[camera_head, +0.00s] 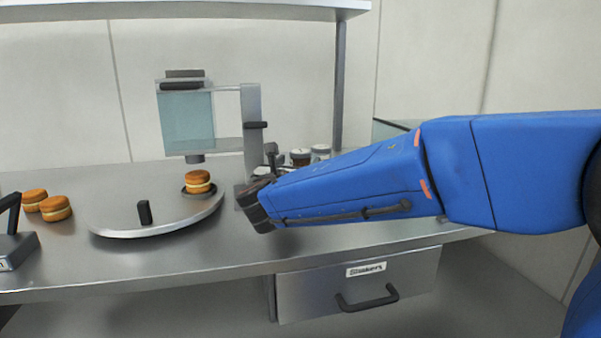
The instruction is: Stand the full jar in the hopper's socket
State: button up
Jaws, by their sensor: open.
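The hopper (187,120) is a pale blue see-through box with a dark top, held on a grey post above the counter. A short dark spout (194,158) is under it. I cannot make out its socket clearly. A jar with dark brown contents (300,158) and a paler jar (320,152) stand at the back, right of the post, their lower parts hidden by my arm. I cannot tell for sure which is the full jar. My gripper (268,160) is open at the arm's end, near the post's foot and left of the jars, partly hidden by my wrist.
A round steel turntable (130,231) with a black knob (145,212) carries a filled round (198,182). Two more rounds (45,205) lie left of it. A black-handled device (12,245) stands at the left edge. A closed drawer labelled Shakers (318,297) is below. A shelf (180,10) runs overhead.

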jog(key=shift+w+d, duration=0.1)
jog(key=shift+w, duration=0.35)
jog(key=c, duration=1.4)
jog(key=shift+o, duration=0.2)
jog(key=shift+r, duration=0.25)
